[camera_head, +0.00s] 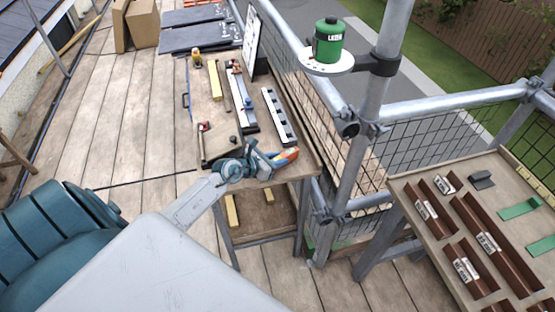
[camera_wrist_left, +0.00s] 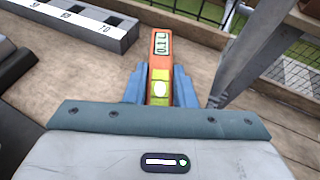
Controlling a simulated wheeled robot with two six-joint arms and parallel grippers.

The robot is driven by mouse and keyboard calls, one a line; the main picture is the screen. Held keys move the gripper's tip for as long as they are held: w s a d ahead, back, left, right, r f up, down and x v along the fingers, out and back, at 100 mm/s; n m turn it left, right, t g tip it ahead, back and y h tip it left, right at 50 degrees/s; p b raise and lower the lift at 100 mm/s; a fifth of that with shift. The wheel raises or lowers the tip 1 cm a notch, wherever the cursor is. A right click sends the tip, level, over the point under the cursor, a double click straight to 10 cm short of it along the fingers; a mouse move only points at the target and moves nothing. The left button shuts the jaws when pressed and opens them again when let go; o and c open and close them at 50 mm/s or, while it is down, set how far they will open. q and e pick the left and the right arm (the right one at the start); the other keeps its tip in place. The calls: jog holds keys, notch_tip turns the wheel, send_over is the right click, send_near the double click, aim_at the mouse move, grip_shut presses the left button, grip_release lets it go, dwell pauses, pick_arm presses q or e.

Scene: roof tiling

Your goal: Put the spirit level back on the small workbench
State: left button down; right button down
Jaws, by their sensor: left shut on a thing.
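The spirit level (camera_head: 287,157) is orange with a yellow vial and a small display. In the left wrist view the level (camera_wrist_left: 160,60) points straight away from my wrist, between the blue fingers. My left gripper (camera_head: 262,161) is shut on it at the near right corner of the small workbench (camera_head: 205,108). The wooden bench top (camera_wrist_left: 200,65) shows around the level in the left wrist view. I cannot tell whether the level touches the top. Its near end is hidden by my gripper. My right gripper is not in view.
The bench holds a grey slotted bar (camera_head: 280,117), a long tool (camera_head: 242,100) and a dark flat box (camera_head: 220,143). A scaffold post (camera_head: 360,140) and mesh stand right of it. A green canister (camera_head: 328,42) sits on a bracket. Another table (camera_head: 410,185) is at right.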

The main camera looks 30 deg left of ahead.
pick_arm(q)
jog(key=shift+r, duration=0.1)
jog(key=c, duration=1.2)
grip_release()
jog(key=shift+r, duration=0.1)
jog(key=shift+s+a, duration=0.15)
jog(key=shift+s, duration=0.2)
jog(key=p+v, duration=0.1)
jog(key=v, duration=1)
jog(key=shift+s+r, duration=0.1)
jog(key=shift+s, duration=0.05)
